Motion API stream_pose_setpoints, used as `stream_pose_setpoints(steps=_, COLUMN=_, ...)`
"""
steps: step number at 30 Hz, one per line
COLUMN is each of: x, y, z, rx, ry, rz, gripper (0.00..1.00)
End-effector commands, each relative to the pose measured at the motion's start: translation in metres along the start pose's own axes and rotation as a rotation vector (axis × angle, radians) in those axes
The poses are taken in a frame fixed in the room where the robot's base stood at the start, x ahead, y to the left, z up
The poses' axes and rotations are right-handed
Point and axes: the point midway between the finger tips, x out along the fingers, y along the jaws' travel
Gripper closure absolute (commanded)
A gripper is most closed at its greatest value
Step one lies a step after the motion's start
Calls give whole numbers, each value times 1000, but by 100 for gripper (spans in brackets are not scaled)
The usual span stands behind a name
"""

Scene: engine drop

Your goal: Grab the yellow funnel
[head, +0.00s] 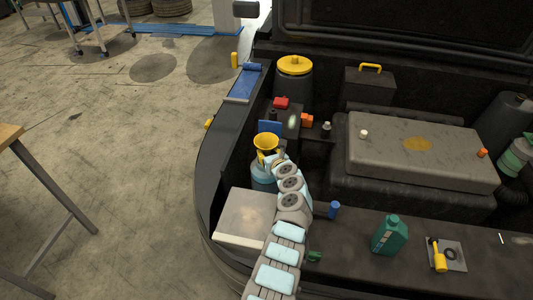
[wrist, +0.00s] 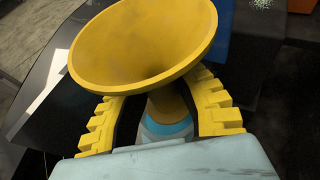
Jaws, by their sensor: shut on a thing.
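The yellow funnel (head: 266,141) is at the left side of the engine bay in the head view, wide mouth up. In the wrist view the funnel (wrist: 145,45) fills the upper middle, its cone tilted. My gripper (wrist: 155,110) has its yellow toothed fingers on either side of the funnel's narrow lower part, shut on it. The contact itself is partly hidden under the cone. A blue and grey round part (wrist: 165,128) shows just below the funnel neck; I cannot tell whether the funnel touches it.
A grey box (head: 245,217) lies close in front of the funnel. The large engine cover (head: 420,150) is to the right. A teal bottle (head: 389,236) and a yellow-handled tool (head: 439,258) stand on the front ledge. A yellow-capped reservoir (head: 294,80) is behind.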

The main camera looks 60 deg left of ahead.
Motion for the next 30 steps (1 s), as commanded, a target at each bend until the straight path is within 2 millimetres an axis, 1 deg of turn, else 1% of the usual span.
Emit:
stream_pose_setpoints(steps=5, x=-2, y=0, z=4, rx=0, ry=1, rz=0, gripper=100)
stream_pose_setpoints(steps=8, x=-5, y=0, z=14, rx=1, ry=0, rz=0, gripper=100)
stream_pose_setpoints(steps=12, x=-14, y=0, z=36, rx=-1, ry=1, rz=0, gripper=100)
stream_pose_setpoints(steps=13, x=-16, y=2, z=36, rx=-1, ry=0, rz=1, gripper=100)
stream_pose_setpoints(steps=26, x=-61, y=23, z=65, rx=0, ry=-1, rz=-1, gripper=100)
stream_pose_setpoints(steps=28, x=-70, y=26, z=73, rx=-2, ry=-3, rz=-2, gripper=100)
stream_pose_setpoints(steps=30, x=-77, y=32, z=73, rx=1, ry=-1, rz=1, gripper=100)
